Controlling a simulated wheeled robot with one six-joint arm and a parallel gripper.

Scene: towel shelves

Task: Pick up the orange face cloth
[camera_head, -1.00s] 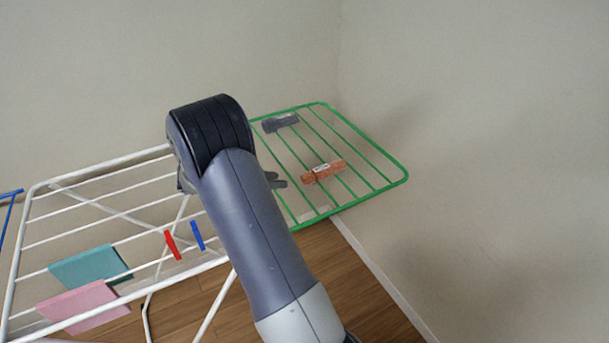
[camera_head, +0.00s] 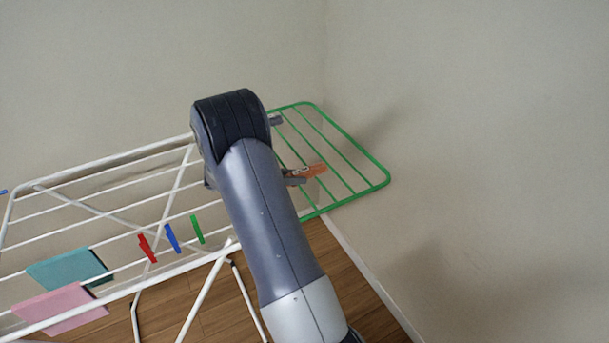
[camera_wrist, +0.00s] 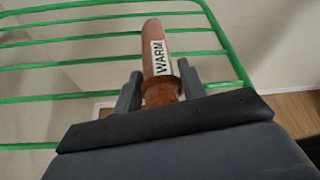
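The orange face cloth (camera_head: 314,170) is a rolled or folded strip with a white label reading "WARM". It lies on the green rack section at the right in the head view. The wrist view shows the cloth (camera_wrist: 153,35) running away from me, its near end between my two fingers. My gripper (camera_wrist: 160,88) has one finger on each side of the cloth, and appears open around it with little clearance. In the head view my gripper (camera_head: 295,180) is mostly hidden behind my arm, with a fingertip at the cloth's left end.
A dark grey cloth (camera_head: 276,120) lies farther back on the green rack (camera_head: 350,145), partly hidden by my arm. The white rack (camera_head: 108,160) holds a teal cloth (camera_head: 68,267), a pink cloth (camera_head: 58,308) and red (camera_head: 148,247), blue (camera_head: 172,238) and green (camera_head: 197,229) pegs. Walls stand close behind.

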